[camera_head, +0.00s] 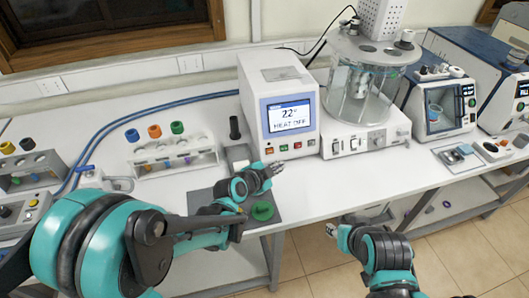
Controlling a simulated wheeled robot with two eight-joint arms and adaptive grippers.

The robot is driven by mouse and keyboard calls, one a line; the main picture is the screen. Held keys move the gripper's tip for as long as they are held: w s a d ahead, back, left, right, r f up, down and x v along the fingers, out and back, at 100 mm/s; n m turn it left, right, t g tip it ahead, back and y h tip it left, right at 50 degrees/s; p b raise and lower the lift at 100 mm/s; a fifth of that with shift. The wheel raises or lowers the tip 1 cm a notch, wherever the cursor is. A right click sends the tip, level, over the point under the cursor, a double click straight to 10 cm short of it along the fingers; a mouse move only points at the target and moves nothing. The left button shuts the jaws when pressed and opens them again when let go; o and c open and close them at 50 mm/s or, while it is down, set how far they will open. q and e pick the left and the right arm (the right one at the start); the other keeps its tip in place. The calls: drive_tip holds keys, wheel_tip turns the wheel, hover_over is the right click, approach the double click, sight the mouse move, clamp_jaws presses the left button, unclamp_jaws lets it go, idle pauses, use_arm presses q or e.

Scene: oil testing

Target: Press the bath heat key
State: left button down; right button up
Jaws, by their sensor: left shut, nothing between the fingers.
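The white bath controller (253,117) stands at the middle of the bench. Its screen (289,116) reads 22° and HEAT OFF. My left gripper (277,168) is shut and empty, just below and in front of the left part of the key row. It looks close to the panel, but I cannot tell whether it touches. My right gripper (331,230) is low, off the bench's front edge; its fingers are too small to judge.
A glass bath (364,95) on a white base stands right of the controller. A green round piece (263,211) lies on a dark mat below my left gripper. A tube rack (175,160) with coloured caps stands left. Blue hoses run behind it. Bare bench lies right of the mat.

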sight(270, 151)
use_arm(q)
drive_tip(key=shift+w+a+f+b, duration=0.45)
drive_tip(key=shift+w+f, duration=0.1)
drive_tip(key=shift+w, duration=0.75)
drive_tip(key=shift+w+a+f+b, duration=0.45)
drive_tip(key=shift+w+f, duration=0.1)
drive_tip(key=shift+w, duration=0.8)
drive_tip(key=shift+w+a+f+b, duration=0.45)
drive_tip(key=shift+w+f, duration=0.1)
drive_tip(key=shift+w, duration=0.75)
drive_tip(key=shift+w, duration=0.1)
drive_tip(key=shift+w+f, duration=0.15)
drive_tip(key=shift+w, duration=0.1)
drive_tip(key=shift+w+a+f+b, duration=0.15)
drive_tip(key=shift+w+a+b, duration=0.05)
drive_tip(key=shift+w+b, duration=0.2)
drive_tip(key=shift+s, duration=0.1)
drive_tip(key=shift+s+d+r, duration=0.25)
drive_tip(key=shift+s+r, duration=0.1)
drive_tip(key=shift+s, duration=0.35)
